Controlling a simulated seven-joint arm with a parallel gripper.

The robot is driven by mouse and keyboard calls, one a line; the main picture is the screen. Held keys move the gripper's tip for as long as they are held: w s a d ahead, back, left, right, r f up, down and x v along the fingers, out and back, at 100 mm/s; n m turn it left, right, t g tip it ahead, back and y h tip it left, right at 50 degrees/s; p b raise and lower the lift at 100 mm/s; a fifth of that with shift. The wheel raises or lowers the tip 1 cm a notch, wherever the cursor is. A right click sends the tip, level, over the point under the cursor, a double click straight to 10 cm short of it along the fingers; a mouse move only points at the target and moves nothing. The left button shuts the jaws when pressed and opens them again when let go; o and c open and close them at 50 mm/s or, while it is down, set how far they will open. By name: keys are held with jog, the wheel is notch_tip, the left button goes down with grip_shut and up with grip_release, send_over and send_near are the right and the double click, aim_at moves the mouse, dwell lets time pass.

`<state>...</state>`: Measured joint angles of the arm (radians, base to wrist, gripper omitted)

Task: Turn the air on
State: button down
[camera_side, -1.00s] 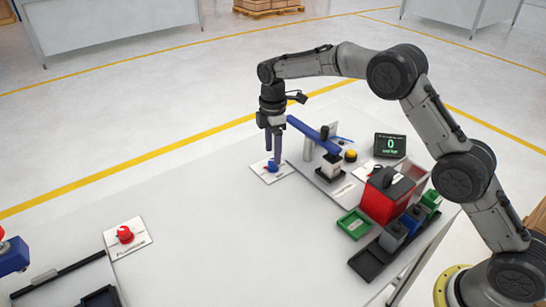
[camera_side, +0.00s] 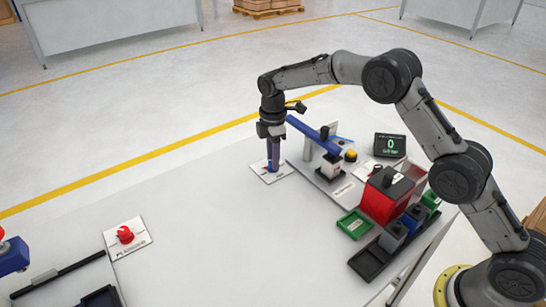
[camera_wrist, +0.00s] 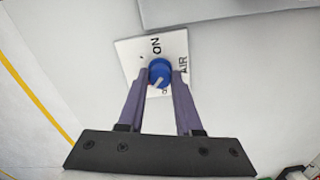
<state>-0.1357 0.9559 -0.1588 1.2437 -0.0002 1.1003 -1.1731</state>
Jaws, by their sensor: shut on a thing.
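The blue air knob (camera_wrist: 159,70) sits on a white plate (camera_wrist: 180,45) marked "ON" and "AIR". A pale pointer line on the knob aims toward the lower left in the wrist view, away from "ON"; the lettering below the knob is partly hidden. My gripper (camera_wrist: 160,76) points down with one finger on each side of the knob and is shut on it. In the side view my gripper (camera_side: 272,168) reaches down to the plate (camera_side: 285,173) at the table's far edge, and its fingers hide most of the knob.
A red knob on a white plate (camera_side: 125,235) is at the left. Right of my gripper stand a station with a blue lever arm (camera_side: 313,134), a yellow button (camera_side: 351,156), a display reading 0 (camera_side: 390,145), a red box (camera_side: 385,198) and a green tray (camera_side: 355,223). The table's middle is clear.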

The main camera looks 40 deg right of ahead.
jog(key=shift+m, duration=0.3)
jog(key=m, duration=0.3)
jog(key=shift+m, duration=0.4)
jog(key=m, duration=0.9)
jog(key=shift+r+m, duration=0.1)
jog(key=shift+m, duration=2.1)
jog(key=c, duration=0.6)
grip_release()
